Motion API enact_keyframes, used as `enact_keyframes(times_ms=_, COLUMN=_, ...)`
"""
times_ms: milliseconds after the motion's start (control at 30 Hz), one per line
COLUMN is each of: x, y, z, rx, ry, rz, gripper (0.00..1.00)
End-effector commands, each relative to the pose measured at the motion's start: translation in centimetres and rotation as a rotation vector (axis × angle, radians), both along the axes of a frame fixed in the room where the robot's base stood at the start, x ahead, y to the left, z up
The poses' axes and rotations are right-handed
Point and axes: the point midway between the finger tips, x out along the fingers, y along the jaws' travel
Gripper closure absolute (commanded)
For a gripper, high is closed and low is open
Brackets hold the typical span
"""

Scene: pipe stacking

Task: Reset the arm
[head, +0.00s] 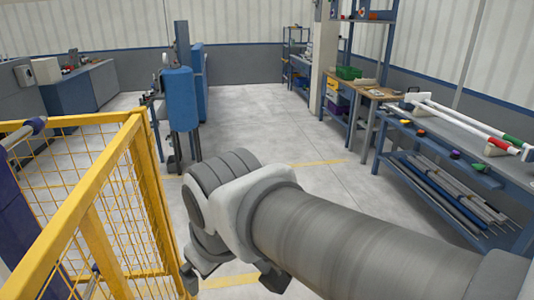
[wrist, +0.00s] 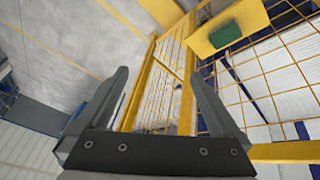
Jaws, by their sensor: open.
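My arm (head: 340,240) reaches in from the lower right in the head view and bends down at its grey joint, over the floor beside the yellow fence. My gripper (wrist: 156,80) shows in the wrist view with its two dark fingers wide apart. Nothing is between the fingers. Behind them in that view are the yellow fence and pale floor, at some distance. In the head view the gripper is mostly hidden below the arm and the frame's lower edge.
A yellow mesh fence (head: 95,215) stands close at the left of my arm. A blue workbench (head: 460,150) with pipes on top and on its lower shelf stands at the right. A blue machine (head: 180,100) stands farther back. The floor (head: 255,120) between is clear.

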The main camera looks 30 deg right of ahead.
Motion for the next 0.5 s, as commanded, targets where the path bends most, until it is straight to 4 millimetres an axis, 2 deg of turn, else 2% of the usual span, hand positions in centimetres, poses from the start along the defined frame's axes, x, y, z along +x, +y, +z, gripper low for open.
enact_keyframes(times_ms=100, x=-1.4, y=-0.7, z=0.9, rx=0.101, ry=-0.044, rz=-0.164, gripper=0.00)
enact_keyframes(times_ms=200, x=-2.0, y=-1.0, z=1.1, rx=0.149, ry=-0.059, rz=-0.240, gripper=0.00)
enact_keyframes(times_ms=500, x=-2.1, y=-1.1, z=1.2, rx=0.167, ry=-0.063, rz=-0.267, gripper=0.00)
